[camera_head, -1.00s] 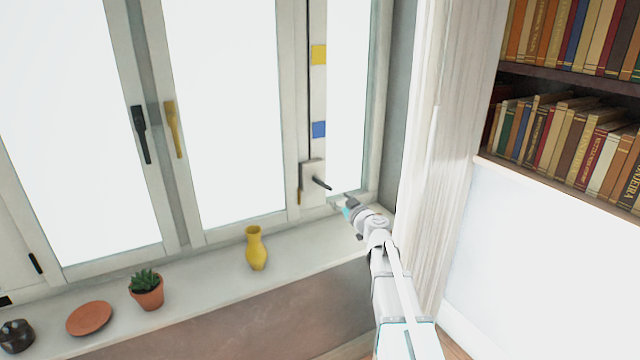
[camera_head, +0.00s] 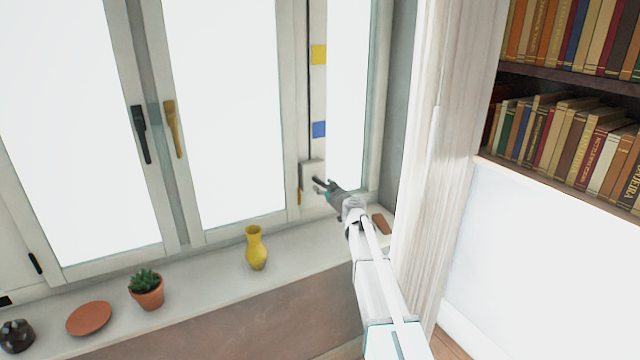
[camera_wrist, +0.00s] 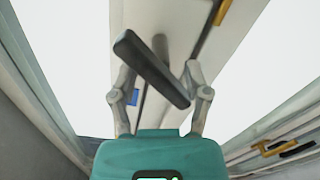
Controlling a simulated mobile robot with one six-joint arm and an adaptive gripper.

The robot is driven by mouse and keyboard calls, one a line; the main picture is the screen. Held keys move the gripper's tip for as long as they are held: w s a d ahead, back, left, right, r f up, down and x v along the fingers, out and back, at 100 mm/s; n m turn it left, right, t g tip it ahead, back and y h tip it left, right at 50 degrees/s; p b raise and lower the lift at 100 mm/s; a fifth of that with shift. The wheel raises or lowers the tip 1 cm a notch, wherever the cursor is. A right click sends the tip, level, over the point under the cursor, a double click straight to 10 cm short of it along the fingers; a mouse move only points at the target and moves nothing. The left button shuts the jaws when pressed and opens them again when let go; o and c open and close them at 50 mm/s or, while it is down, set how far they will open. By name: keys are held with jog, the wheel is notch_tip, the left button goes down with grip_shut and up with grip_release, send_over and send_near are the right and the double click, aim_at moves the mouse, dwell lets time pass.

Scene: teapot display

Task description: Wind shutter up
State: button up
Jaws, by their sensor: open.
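The shutter winder is a pale box (camera_head: 308,172) on the window post, with a dark crank handle (camera_head: 318,182) sticking out of it. A cord runs up the post from the box, past a yellow marker (camera_head: 319,54) and a blue marker (camera_head: 319,129). My gripper (camera_head: 328,186) is at the crank. In the wrist view my gripper (camera_wrist: 160,82) is open, and the dark crank handle (camera_wrist: 150,68) lies slanted across the space between its fingers. I cannot tell whether a finger touches it. The blue marker also shows in the wrist view (camera_wrist: 132,97).
On the sill stand a yellow vase (camera_head: 256,248), a potted plant (camera_head: 146,290), a terracotta plate (camera_head: 88,318) and a dark pot (camera_head: 16,336). A brown object (camera_head: 381,223) lies by the curtain (camera_head: 440,150). Black (camera_head: 140,135) and yellow (camera_head: 173,130) window handles are further left.

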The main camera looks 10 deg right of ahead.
jog(key=shift+x, duration=1.3)
grip_shut()
